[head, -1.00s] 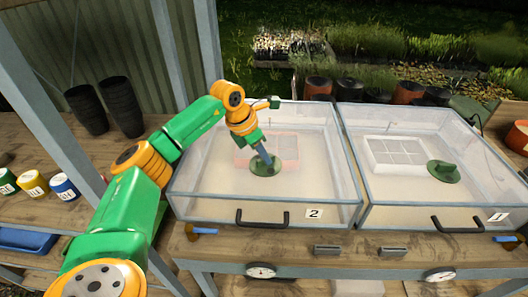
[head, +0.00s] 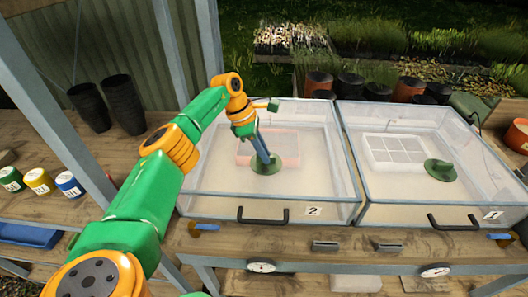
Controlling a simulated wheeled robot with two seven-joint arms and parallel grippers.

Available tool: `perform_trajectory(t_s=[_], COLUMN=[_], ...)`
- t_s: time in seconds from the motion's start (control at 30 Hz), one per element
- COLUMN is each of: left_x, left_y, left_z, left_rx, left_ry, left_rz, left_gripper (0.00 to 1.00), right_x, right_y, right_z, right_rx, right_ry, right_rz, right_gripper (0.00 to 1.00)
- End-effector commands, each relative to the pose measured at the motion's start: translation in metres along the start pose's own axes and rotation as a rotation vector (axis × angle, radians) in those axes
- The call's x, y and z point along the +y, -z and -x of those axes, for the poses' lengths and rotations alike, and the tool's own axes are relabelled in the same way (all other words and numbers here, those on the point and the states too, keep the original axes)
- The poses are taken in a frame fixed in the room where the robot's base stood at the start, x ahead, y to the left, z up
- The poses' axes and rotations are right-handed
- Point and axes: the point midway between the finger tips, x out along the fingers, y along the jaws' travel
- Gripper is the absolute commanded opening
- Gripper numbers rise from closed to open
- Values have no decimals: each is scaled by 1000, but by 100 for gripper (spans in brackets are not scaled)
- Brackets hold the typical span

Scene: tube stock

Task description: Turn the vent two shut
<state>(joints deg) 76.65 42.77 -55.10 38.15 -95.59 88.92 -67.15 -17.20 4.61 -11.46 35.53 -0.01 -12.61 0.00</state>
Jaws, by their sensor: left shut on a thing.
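Vent two is a round green disc (head: 286,164) on the clear lid of the left box, the one labelled 2 (head: 313,211). My left gripper (head: 265,156) comes down on it from above, slightly tilted, and is shut on its raised grip. The fingers hide most of that grip, so its exact angle is hard to tell. A like green vent (head: 440,171) with its grip in plain view sits on the right box, labelled 1 (head: 492,215). My right gripper is not in view.
Both boxes have black front handles (head: 263,218). Grey blocks (head: 325,246), blue-ended tools (head: 206,227) and round dials (head: 261,267) are along the bench front. Black pots (head: 124,104) and paint tins (head: 69,184) stand at left.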

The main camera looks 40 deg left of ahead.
Motion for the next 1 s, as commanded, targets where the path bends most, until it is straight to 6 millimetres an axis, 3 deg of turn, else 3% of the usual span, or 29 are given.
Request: perform_trajectory(t_s=[0.43,0.47,0.53,0.57,0.87,1.0], left_x=[0,0,0,0,0,1], left_y=[0,0,0,0,0,1], left_z=[0,0,0,0,2,26], left_rx=[1,1,1,1,0,-3], left_ry=[2,2,2,2,1,-5], left_rz=[-8,-8,-8,-8,-7,-8], left_gripper=[0,23,42,45,45,45], right_x=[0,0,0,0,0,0], right_y=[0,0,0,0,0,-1], right_z=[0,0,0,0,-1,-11], right_rx=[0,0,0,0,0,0], right_ry=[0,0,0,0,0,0], right_rz=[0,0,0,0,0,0], right_gripper=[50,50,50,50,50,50])
